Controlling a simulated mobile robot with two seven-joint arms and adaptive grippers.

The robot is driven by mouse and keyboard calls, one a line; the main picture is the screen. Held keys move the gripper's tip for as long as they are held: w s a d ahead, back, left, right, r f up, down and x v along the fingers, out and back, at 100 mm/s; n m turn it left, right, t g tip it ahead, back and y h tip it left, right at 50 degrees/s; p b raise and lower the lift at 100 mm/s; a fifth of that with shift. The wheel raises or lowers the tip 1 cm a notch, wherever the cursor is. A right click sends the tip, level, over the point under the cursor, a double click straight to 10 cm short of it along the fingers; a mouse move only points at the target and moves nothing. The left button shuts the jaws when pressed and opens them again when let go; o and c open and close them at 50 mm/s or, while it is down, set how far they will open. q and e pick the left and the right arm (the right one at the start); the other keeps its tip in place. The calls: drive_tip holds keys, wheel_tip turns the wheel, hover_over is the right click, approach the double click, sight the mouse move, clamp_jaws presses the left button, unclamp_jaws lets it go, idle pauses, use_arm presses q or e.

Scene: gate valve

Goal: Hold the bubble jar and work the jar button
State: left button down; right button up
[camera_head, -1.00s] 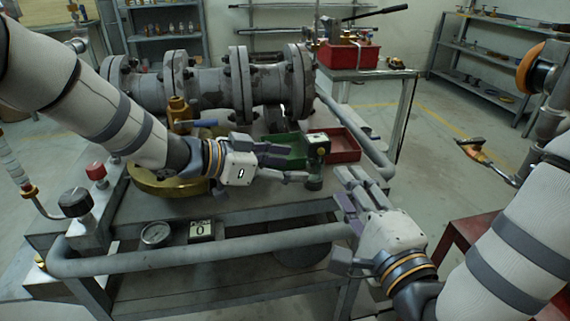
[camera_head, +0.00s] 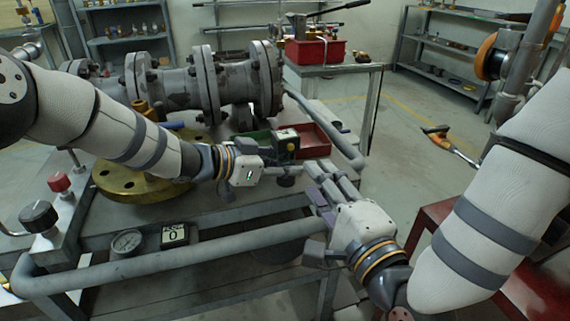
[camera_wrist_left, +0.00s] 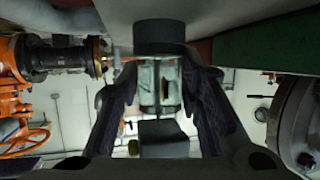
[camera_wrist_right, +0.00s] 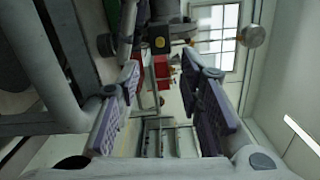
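The bubble jar (camera_head: 287,145) stands upright on the bench with a dark head and a pale top. In the left wrist view its clear glass body (camera_wrist_left: 160,84) is between the fingers, with a dark end piece above it in the picture. My left gripper (camera_head: 278,168) is closed around the glass, with both fingers seeming to touch it. My right gripper (camera_head: 318,182) is open and empty, in front and to the right of the jar. In the right wrist view the jar's head shows a yellow patch (camera_wrist_right: 160,42) beyond the fingertips; I cannot tell whether this is the button.
A green tray (camera_head: 256,136) and a red tray (camera_head: 318,141) lie behind the jar. A large flanged pipe valve (camera_head: 185,88) stands behind the left arm, with a brass flange (camera_head: 118,182). A gauge (camera_head: 127,242) and counter (camera_head: 174,236) sit along the front edge rail.

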clamp_jaws()
idle(1.1)
